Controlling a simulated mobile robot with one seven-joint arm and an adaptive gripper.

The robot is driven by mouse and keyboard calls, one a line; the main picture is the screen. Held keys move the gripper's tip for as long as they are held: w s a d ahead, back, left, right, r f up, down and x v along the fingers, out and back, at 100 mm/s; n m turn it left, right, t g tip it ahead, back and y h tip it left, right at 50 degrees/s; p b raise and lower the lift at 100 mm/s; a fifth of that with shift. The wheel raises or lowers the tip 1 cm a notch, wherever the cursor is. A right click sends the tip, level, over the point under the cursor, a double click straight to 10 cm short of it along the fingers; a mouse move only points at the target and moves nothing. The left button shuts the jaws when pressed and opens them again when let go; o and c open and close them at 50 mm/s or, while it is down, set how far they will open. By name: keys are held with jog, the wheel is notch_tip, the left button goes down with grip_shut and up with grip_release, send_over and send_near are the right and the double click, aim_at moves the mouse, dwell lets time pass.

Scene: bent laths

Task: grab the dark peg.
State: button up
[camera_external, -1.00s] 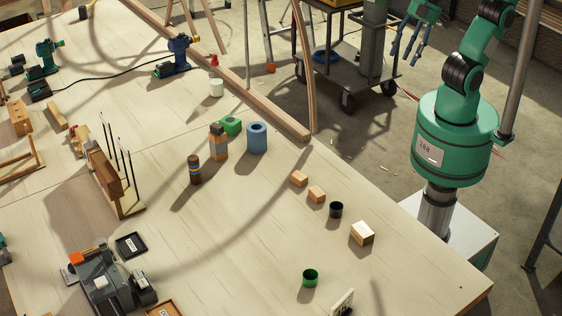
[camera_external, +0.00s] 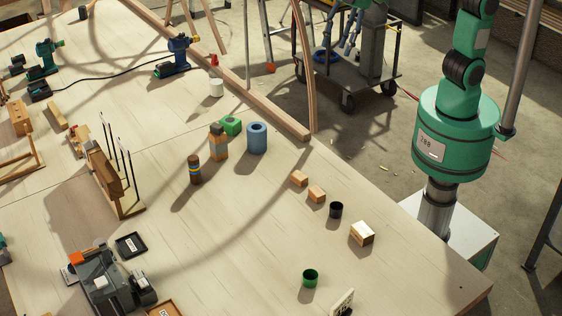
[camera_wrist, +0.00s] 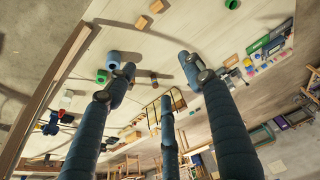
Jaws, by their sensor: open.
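The dark peg (camera_external: 194,170) is a dark brown upright cylinder with blue and yellow bands. It stands on the wooden table, left of an orange-brown block with a dark top (camera_external: 218,142). In the wrist view a small brown upright thing (camera_wrist: 154,78) between the fingers appears to be this peg; its bands are too small to tell. My gripper (camera_external: 341,48) is at the top of the external view, beyond the table edge and well apart from the peg. In the wrist view my gripper (camera_wrist: 160,88) has its three blue fingers spread, with nothing between them.
Small wooden blocks (camera_external: 362,233), a black cup (camera_external: 336,210) and a green cup (camera_external: 310,278) stand on the right. Table in front of the peg is clear.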

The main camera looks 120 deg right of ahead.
jog(key=w+d+f+g+p, duration=0.1)
jog(key=w+d, duration=0.2)
jog(key=w, duration=0.4)
jog(key=w+d+f+p, duration=0.1)
jog(key=w+d+f, duration=0.15)
jog(key=w, duration=0.45)
jog(key=g+p, duration=0.3)
jog(key=p, duration=0.1)
send_over(193, 158)
jog(key=f, duration=3.1)
jog(key=shift+a+f, duration=0.1)
jog(key=shift+a, duration=0.1)
jog(key=shift+d+f, duration=0.15)
jog(key=shift+f, duration=0.2)
jog(key=shift+f, duration=4.3)
jog(key=shift+f, duration=0.15)
